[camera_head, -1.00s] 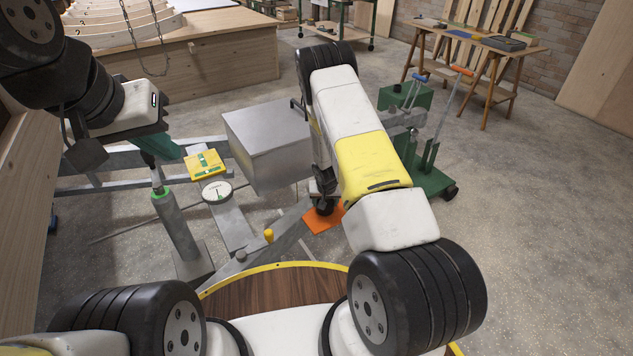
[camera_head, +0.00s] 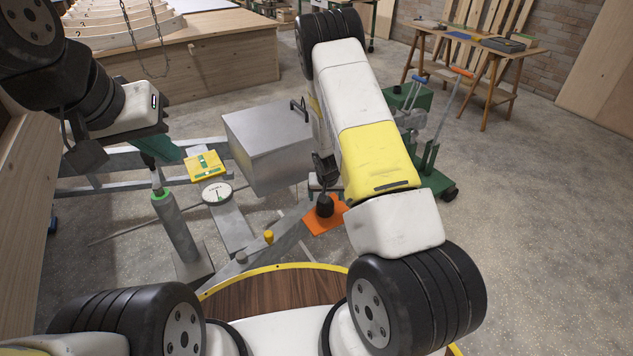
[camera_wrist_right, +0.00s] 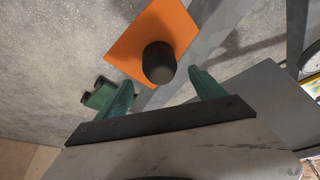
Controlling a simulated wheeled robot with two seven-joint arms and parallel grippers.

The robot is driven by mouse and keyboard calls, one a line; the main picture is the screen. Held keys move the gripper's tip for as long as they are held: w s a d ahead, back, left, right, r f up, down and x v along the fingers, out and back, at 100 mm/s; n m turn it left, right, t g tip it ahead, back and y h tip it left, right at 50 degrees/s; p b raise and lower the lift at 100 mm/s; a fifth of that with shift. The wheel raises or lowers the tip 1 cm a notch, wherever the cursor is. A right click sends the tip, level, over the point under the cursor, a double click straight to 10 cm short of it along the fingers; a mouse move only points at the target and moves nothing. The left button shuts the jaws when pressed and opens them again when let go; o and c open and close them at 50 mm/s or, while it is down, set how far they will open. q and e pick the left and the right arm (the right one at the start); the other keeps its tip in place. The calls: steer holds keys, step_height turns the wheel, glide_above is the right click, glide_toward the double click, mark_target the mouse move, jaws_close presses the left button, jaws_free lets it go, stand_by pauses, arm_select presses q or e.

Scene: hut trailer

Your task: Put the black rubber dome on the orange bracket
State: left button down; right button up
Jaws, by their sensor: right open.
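The black rubber dome (camera_head: 324,206) stands upright on the orange bracket (camera_head: 318,227) in the head view.
A grey metal box (camera_head: 268,145) stands behind the bracket. A yellow block (camera_head: 205,165) and a round dial (camera_head: 217,193) lie on the metal frame to the left. A green stand (camera_head: 432,180) is at right.

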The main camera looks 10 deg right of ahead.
steer(key=s+a+r+y, duration=0.1)
steer(key=s+r, duration=0.2)
steer(key=r, duration=0.7)
steer(key=s+r, duration=0.3)
steer(key=r, duration=0.6)
steer(key=s+a+r+y, duration=0.1)
steer(key=s+r, duration=0.2)
steer(key=r, duration=0.7)
steer(key=s+a+r+n, duration=0.1)
steer(key=s+r, duration=0.6)
steer(key=s, duration=0.4)
steer(key=s+a+r+n+t+y, duration=0.1)
steer(key=s+r, duration=0.7)
steer(key=s, duration=0.3)
steer(key=shift+s+r+n+t, duration=0.25)
steer(key=shift+r+n+t, duration=0.05)
steer(key=shift+c, duration=0.5)
